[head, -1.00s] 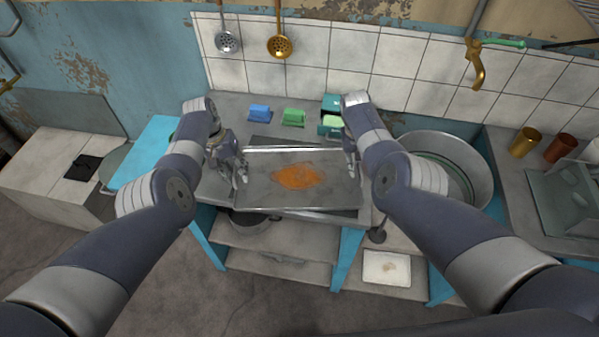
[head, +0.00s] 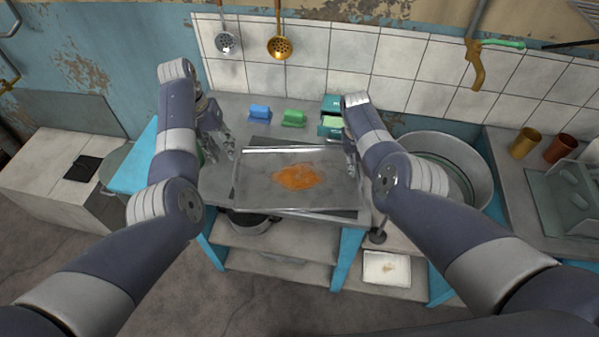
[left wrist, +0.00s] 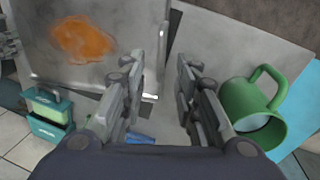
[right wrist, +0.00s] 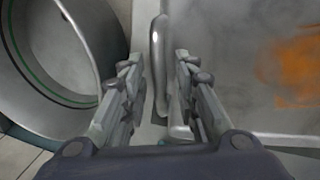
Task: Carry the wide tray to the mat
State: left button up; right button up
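The wide tray (head: 250,188) is a grey metal tray with an orange stain, lying on the counter. A dark flat piece, perhaps the mat (head: 259,143), shows past its back-left and front-right edges; the tray covers most of it. My left gripper (head: 228,154) is open and empty, just left of the tray near its back corner. In the left wrist view, the tray (left wrist: 111,62) edge lies beyond the fingers. My right gripper (head: 352,168) is at the tray's right end. In the right wrist view, its open fingers stand either side of the tray's handle (right wrist: 158,62).
A large metal tub (head: 478,165) stands close to the right arm. A green mug (left wrist: 243,100) is near the left gripper.

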jog(key=shift+r, duration=0.15)
pick_arm(q)
jog(key=shift+a+r, duration=0.15)
jog(key=shift+r, duration=0.5)
pick_arm(e)
notch_tip(320, 180, up, 12)
jog(key=a, duration=0.2)
jog(key=shift+a+f, duration=0.15)
jog(key=shift+f, duration=0.1)
